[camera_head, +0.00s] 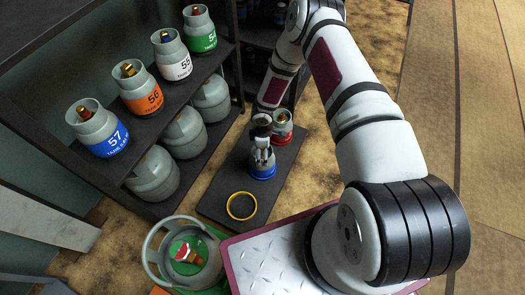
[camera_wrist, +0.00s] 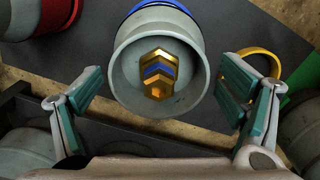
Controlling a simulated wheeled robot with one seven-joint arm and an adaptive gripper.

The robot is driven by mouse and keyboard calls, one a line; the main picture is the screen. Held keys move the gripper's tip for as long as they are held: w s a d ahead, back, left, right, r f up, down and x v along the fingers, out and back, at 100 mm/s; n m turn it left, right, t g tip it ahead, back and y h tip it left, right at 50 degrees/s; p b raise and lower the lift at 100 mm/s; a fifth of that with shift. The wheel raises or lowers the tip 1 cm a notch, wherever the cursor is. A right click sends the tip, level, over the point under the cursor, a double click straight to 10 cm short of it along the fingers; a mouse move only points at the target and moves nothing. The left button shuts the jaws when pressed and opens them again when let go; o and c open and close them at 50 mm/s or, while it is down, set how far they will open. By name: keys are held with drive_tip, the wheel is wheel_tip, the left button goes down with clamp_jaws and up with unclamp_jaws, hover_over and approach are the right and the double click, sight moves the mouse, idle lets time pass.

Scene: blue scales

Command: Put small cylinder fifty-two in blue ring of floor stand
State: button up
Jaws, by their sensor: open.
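A small grey cylinder (camera_head: 262,162) stands upright on the dark floor stand (camera_head: 222,196), with the blue ring (camera_head: 263,174) around its foot. No number on it can be read. In the wrist view I look down into the collar of this cylinder (camera_wrist: 125,75), with a gold valve (camera_wrist: 158,75) that has a blue band, and the blue ring (camera_wrist: 150,5) shows at the top edge. My gripper (camera_head: 262,150) is right above the cylinder. In the wrist view, my gripper (camera_wrist: 160,88) is open, with one finger on each side of the cylinder, apart from its collar.
Another small cylinder (camera_head: 283,121) stands behind in the red ring (camera_head: 282,139). The yellow ring (camera_head: 232,208) at the near end is empty. Numbered cylinders, such as cylinder 57 (camera_head: 98,128), fill the shelf at left. A large green-topped cylinder (camera_head: 158,243) stands in front.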

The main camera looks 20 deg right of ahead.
drive_tip(key=w+d+r+m+h+p, duration=0.1)
drive_tip(key=d+r+m+h+p, duration=0.15)
drive_tip(key=r, duration=1.35)
drive_tip(key=w+d+r+m+h+p, duration=0.1)
drive_tip(key=d+r, duration=0.3)
drive_tip(key=r, duration=1.2)
drive_tip(key=s+d+r+m+h, duration=0.15)
drive_tip(key=s+r, duration=0.25)
drive_tip(key=r, duration=0.5)
drive_tip(key=s+d+r+m, duration=0.1)
drive_tip(key=s+r+m, duration=0.15)
drive_tip(key=r, duration=0.65)
drive_tip(key=s+a+r+m+y, duration=0.15)
drive_tip(key=s+r+m, duration=0.25)
drive_tip(key=s+r, duration=0.8)
drive_tip(key=s+a+m+y, duration=0.1)
drive_tip(key=s+a, duration=0.3)
drive_tip(key=s, duration=0.5)
drive_tip(key=s+a+m+y, duration=0.1)
drive_tip(key=s+a+y, duration=0.1)
drive_tip(key=s, duration=0.8)
drive_tip(key=shift+s+a+r, duration=0.2)
drive_tip(key=shift+a+r, duration=0.2)
drive_tip(key=shift+a, duration=0.45)
drive_tip(key=shift+y, duration=0.25)
